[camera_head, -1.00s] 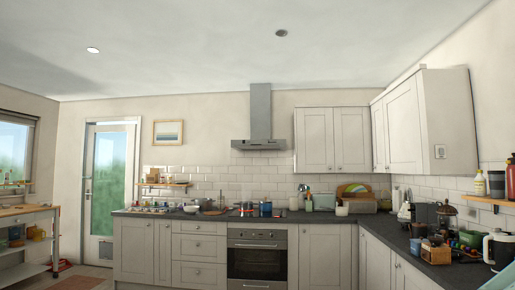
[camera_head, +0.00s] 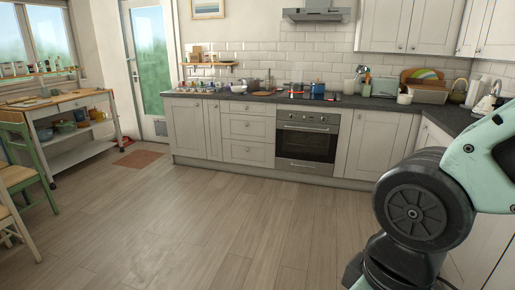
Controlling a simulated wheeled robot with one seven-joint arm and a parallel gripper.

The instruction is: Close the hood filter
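The extractor hood (camera_head: 317,13) is at the top edge of the picture, mounted on the tiled back wall above the cooker. Its lower grey body shows; its chimney is cut off. The filter on its underside is too small and too steeply angled to tell whether it hangs open or is shut. My gripper is not in view. Only a green and black part of my arm shows at the right, far in front of the hood.
The oven (camera_head: 306,140) and base cabinets stand below the hood, with the slate worktop (camera_head: 225,96) holding pots. A wooden floor (camera_head: 190,215) lies clear in front. A side table (camera_head: 75,105) and chairs stand at the left. Upper cabinets (camera_head: 385,25) are right of the hood.

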